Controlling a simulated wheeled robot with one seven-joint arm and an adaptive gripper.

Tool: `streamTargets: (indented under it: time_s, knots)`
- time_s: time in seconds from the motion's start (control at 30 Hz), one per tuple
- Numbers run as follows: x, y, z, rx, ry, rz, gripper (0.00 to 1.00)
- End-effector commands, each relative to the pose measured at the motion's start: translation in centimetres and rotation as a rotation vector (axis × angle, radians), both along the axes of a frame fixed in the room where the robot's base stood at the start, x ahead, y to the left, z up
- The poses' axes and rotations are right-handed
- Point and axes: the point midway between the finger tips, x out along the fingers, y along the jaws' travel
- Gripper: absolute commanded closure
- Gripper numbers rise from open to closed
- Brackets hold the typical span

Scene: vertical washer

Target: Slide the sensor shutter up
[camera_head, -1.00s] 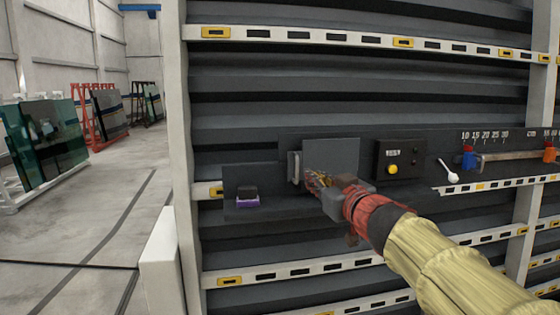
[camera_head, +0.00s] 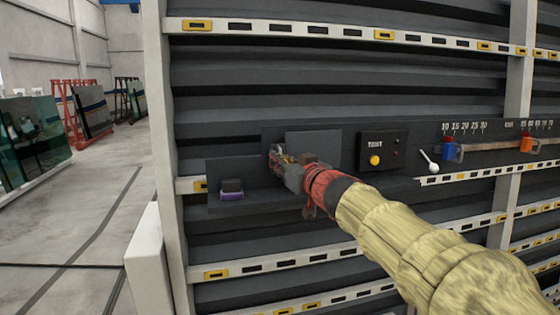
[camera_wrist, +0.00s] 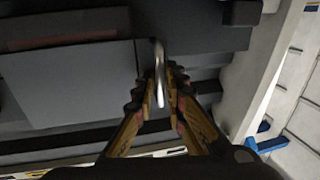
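The sensor shutter appears to be the flat dark grey panel (camera_head: 318,146) on the shelf-like ledge of the machine. The upright light metal handle (camera_wrist: 158,65) at its left edge shows in the wrist view, but my gripper hides it in the head view. My gripper (camera_head: 279,158) is at the panel's left edge. In the wrist view the two toothed fingers of my gripper (camera_wrist: 159,82) stand on either side of the handle, with a small gap visible on each side. The fingers look open around the handle and not closed on it.
A purple and black block (camera_head: 231,190) sits on the ledge at left. A black box with a yellow button (camera_head: 375,160), a white-knobbed lever (camera_head: 429,160) and a scale with blue (camera_head: 449,149) and orange sliders are at right. Open floor lies left.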

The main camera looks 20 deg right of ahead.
Motion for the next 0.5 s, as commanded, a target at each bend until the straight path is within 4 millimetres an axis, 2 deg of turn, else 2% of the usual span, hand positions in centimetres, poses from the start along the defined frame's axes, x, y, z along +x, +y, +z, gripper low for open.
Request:
streamTargets:
  time_s: [0.17,0.4,0.5]
  knots:
    - [0.01,0.0,-0.04,0.0,0.001,0.0,0.88]
    - [0.0,-0.01,-0.05,0.0,0.001,0.0,1.0]
    - [-0.01,-0.01,-0.05,0.0,0.001,0.0,1.0]
